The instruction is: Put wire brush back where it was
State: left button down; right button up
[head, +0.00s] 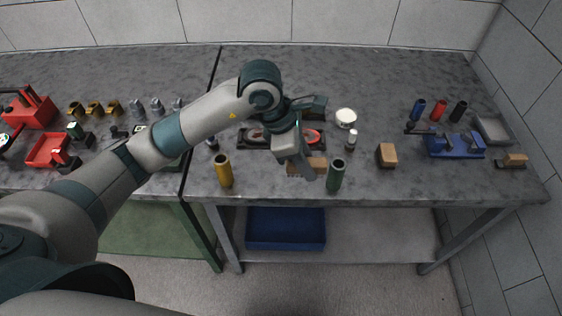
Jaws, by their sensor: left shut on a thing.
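A brown, wood-coloured block, which looks like the wire brush (318,163), shows at my left gripper, near the front edge of the right-hand table. My left gripper (306,172) points down and is shut on it. The gripper hides much of the block, so its bristles do not show. I cannot tell whether it touches the tabletop. My right gripper is not in view.
A green cylinder (335,176) stands close right of the gripper, and a yellow one (224,171) to the left. A dark tray (254,139) with red-ringed parts lies behind. A wooden block (387,155) and blue vise (455,146) are further right.

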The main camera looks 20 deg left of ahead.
pick_arm(q)
jog(key=p, duration=0.4)
send_over(281, 169)
jog(key=f, duration=0.5)
jog(key=shift+s+d+f, duration=0.15)
jog(key=shift+d+f, duration=0.05)
jog(key=shift+f, duration=0.1)
jog(key=shift+a+f, duration=0.25)
jog(key=shift+f, duration=0.05)
jog(key=shift+f+p, duration=0.35)
jog(key=shift+p, duration=0.05)
notch_tip(281, 169, down, 2)
jog(key=shift+p, duration=0.65)
jog(key=shift+f, duration=0.6)
